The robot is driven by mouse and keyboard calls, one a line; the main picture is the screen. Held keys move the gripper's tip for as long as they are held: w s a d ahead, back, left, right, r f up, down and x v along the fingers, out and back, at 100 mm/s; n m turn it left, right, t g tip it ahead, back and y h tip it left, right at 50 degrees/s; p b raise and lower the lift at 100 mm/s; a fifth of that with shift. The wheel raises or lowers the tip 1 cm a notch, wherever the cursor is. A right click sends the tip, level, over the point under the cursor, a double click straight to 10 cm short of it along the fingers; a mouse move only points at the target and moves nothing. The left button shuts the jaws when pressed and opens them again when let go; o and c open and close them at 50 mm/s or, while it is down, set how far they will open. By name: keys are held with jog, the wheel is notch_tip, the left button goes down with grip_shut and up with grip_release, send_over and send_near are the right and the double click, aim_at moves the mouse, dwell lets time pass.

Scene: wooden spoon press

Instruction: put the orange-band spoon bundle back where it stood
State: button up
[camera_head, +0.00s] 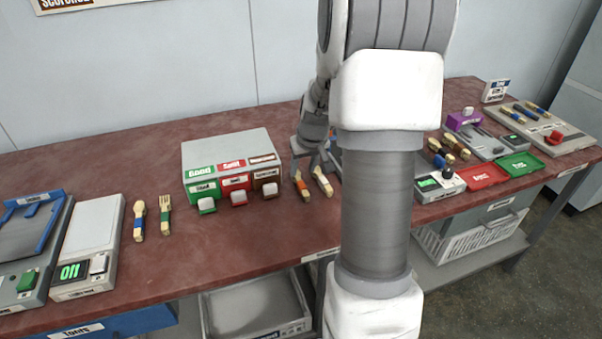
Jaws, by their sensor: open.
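The orange-band spoon bundle (303,189) lies on the red-brown bench, to the right of the grey box with the green, red and brown fronts. A paler wooden bundle (324,184) lies just right of it. My gripper (310,171) points down at the far ends of these two bundles, with its jaws open. Whether a finger touches either bundle cannot be told. My arm crosses the middle of the view and hides the bench behind it.
A blue-band spoon bundle (139,222) and a green-band fork bundle (165,216) lie at left, beside a scale (92,235). The button box (229,158) stands left of my gripper. Red (482,176) and green (520,164) trays lie at right. The bench front-centre is clear.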

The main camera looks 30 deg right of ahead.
jog(key=v, duration=0.5)
jog(key=shift+s+r+p, duration=0.1)
jog(key=shift+r+p, duration=0.1)
jog(key=shift+p, duration=0.15)
